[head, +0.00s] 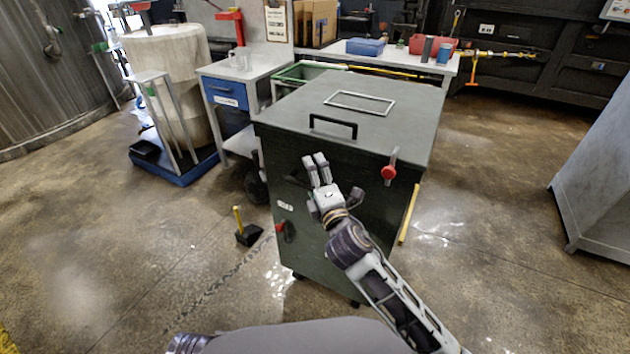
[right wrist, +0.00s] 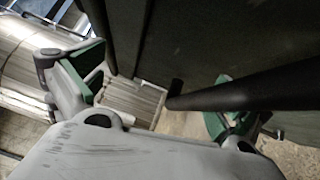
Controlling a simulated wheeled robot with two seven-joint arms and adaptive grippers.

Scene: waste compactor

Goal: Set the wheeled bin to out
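The wheeled bin appears to be the large dark green box (head: 325,240) on small casters in the middle of the head view. Its grey-green lid (head: 400,95) is flat on top, with a black handle (head: 333,121) near the front edge. My right gripper (head: 316,160) is before the upper front face, just below that handle in the picture. In the right wrist view the right gripper's fingers (right wrist: 150,88) are wide apart. A black bar (right wrist: 245,95) crosses in front of the right-hand finger; I cannot tell whether they touch. My left gripper is not visible.
Red knobs (head: 388,173) are on the box front. A blue-based trolley (head: 178,168) with a wrapped load and a black-and-yellow object (head: 247,235) are on the left. A workbench (head: 410,62) is behind. A grey cabinet (head: 600,170) is right. Floor before the box looks clear.

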